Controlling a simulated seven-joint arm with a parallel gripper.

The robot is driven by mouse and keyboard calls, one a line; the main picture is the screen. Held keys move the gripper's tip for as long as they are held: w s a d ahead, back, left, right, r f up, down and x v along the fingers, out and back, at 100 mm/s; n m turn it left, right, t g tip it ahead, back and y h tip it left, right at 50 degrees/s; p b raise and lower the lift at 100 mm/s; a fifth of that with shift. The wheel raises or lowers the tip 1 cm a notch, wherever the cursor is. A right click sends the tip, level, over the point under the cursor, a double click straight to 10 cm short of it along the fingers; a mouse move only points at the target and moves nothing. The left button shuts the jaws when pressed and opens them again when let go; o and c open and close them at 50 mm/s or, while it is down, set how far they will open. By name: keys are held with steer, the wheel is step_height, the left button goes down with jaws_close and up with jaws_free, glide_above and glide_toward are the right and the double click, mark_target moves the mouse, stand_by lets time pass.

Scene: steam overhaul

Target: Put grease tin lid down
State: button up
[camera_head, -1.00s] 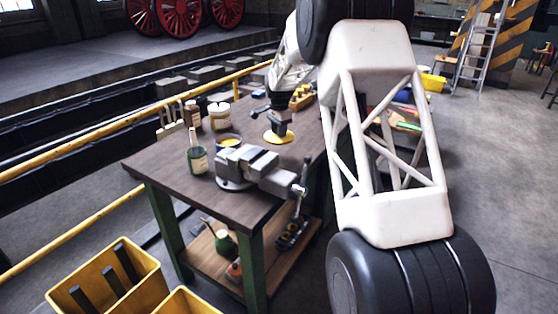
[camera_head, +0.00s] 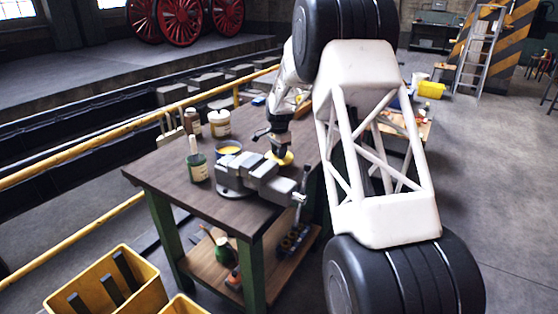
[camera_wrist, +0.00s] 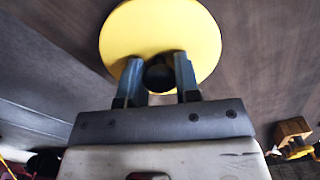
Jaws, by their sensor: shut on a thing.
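The grease tin lid (camera_head: 280,158) is a round yellow disc, low over the workbench (camera_head: 165,172) just behind the vise (camera_head: 250,176). My gripper (camera_head: 279,149) is above it, shut on its small dark knob. In the wrist view the lid (camera_wrist: 160,25) spreads out beyond my gripper (camera_wrist: 159,75), with a finger on each side of the knob. I cannot tell whether the lid touches the bench top. The open grease tin (camera_head: 229,149), with yellow grease inside, stands left of the lid.
The vise is close in front of the lid. A wooden block (camera_wrist: 292,130) shows at right in the wrist view. The bench's front left is clear.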

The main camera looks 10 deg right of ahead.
steer(key=shift+f, duration=1.85)
steer(key=shift+f, duration=0.15)
steer(key=o, duration=0.9)
step_height(320, 180, up, 12)
steer(key=shift+r, duration=0.15)
